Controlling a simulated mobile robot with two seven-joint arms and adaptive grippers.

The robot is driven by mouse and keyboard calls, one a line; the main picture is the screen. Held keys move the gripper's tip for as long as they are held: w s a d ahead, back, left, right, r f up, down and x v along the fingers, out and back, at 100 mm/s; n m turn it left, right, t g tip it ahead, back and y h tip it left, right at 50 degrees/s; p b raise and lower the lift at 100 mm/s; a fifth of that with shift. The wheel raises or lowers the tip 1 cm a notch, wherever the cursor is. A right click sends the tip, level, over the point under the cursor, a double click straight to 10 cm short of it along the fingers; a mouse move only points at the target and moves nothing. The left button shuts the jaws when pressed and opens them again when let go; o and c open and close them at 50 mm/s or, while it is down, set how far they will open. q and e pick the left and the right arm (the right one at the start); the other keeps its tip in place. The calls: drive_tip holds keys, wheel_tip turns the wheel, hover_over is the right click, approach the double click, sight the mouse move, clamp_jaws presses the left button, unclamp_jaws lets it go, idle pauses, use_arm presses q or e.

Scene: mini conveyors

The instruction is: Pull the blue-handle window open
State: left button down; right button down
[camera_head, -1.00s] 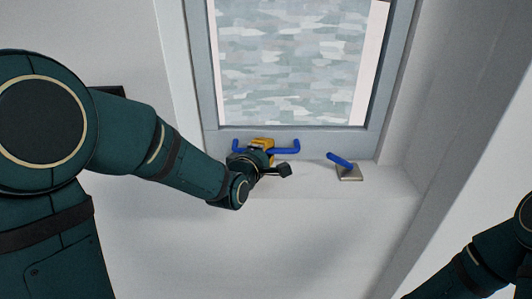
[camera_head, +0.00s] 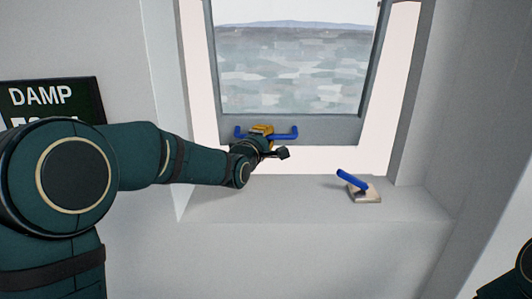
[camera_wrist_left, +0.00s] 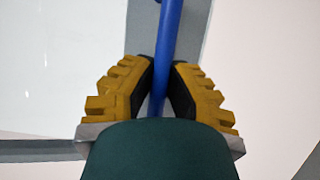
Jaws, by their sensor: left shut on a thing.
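The window (camera_head: 290,131) has a grey frame, and its bottom edge stands away from the sill, with a bright gap below and beside it. A blue handle bar (camera_head: 285,132) runs along the bottom rail. My left gripper (camera_head: 262,130) is shut on this bar, its yellow fingers around the middle. In the left wrist view the blue bar (camera_wrist_left: 167,50) passes between the two yellow fingers (camera_wrist_left: 160,90), which press on it from both sides. A blue lever (camera_head: 352,179) on a metal base sits on the sill. The right gripper is out of view.
The pale sill (camera_head: 290,198) is clear apart from the lever base (camera_head: 366,195). Side walls of the recess stand left and right. A dark sign reading "DAMP" (camera_head: 40,97) hangs on the left wall, partly behind my left arm.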

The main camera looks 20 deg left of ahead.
use_arm(q)
drive_tip(key=shift+r, duration=0.1)
drive_tip(key=c, duration=1)
unclamp_jaws()
drive_tip(key=shift+d, duration=0.1)
drive_tip(key=shift+o, duration=0.2)
drive_tip(key=s, duration=0.4)
drive_tip(key=s+a, duration=0.1)
drive_tip(key=s, duration=0.7)
drive_tip(key=shift+a, duration=0.25)
